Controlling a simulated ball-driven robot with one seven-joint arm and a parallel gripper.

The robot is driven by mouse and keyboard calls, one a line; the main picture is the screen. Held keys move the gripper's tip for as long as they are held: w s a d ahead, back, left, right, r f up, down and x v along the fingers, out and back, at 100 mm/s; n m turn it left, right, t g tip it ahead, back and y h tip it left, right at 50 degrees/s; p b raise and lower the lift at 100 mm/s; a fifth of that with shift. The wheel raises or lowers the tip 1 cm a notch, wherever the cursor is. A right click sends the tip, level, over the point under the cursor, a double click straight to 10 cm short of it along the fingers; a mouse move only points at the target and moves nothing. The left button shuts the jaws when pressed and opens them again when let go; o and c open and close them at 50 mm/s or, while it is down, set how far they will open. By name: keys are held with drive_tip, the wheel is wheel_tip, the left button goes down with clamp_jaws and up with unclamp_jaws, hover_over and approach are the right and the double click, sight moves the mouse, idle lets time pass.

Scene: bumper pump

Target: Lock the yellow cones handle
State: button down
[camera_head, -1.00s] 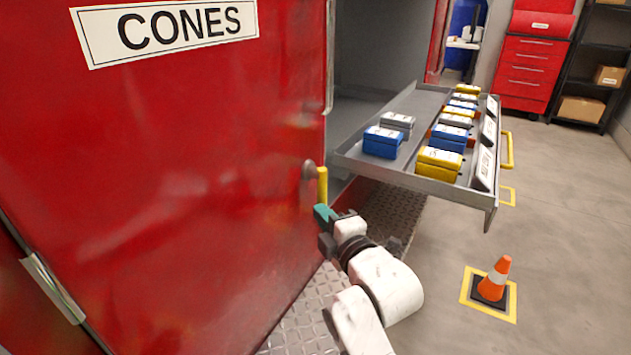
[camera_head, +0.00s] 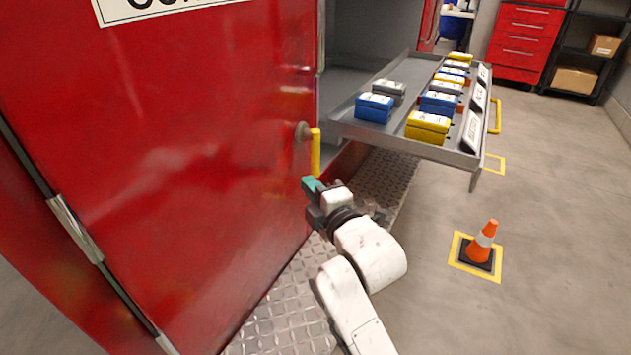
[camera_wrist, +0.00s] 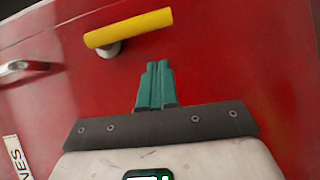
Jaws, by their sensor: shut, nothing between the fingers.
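The yellow handle (camera_head: 315,153) sits on a grey round mount near the right edge of the red cones door (camera_head: 190,170). It hangs straight down in the head view. In the wrist view the handle (camera_wrist: 128,27) lies above and left of my fingertips, with bare red door around it. My gripper (camera_head: 312,187) is just below the handle's lower end in the head view. Its teal fingers (camera_wrist: 155,85) are shut together and empty, apart from the handle. The cones sign (camera_head: 150,8) is cut off at the top.
A grey pulled-out tray (camera_head: 400,140) with several blue, yellow and grey boxes stands right of the door. An orange cone (camera_head: 482,243) stands on a yellow-marked floor square. A metal tread-plate step (camera_head: 285,300) runs below the door. Open floor lies at the right.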

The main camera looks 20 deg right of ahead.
drive_tip(key=s+p, duration=0.1)
drive_tip(key=s, duration=0.9)
drive_tip(key=shift+d, duration=0.2)
drive_tip(key=s+d+f+m+g, duration=0.1)
drive_tip(key=s+f+m+g, duration=0.35)
drive_tip(key=f, duration=0.35)
drive_tip(key=s+d+f+m+g, duration=0.2)
drive_tip(key=s+f+m+g, duration=0.2)
drive_tip(key=s+f, duration=0.3)
drive_tip(key=s+d+f+m+g, duration=0.2)
drive_tip(key=s+f+m+g, duration=0.55)
drive_tip(key=s, duration=0.55)
drive_tip(key=s+m+p, duration=0.2)
drive_tip(key=s, duration=0.3)
wheel_tip(320, 180, up, 13)
drive_tip(key=p, duration=1.3)
drive_tip(key=shift+w+h, duration=0.2)
drive_tip(key=shift+h, duration=0.2)
drive_tip(key=shift+f, duration=0.1)
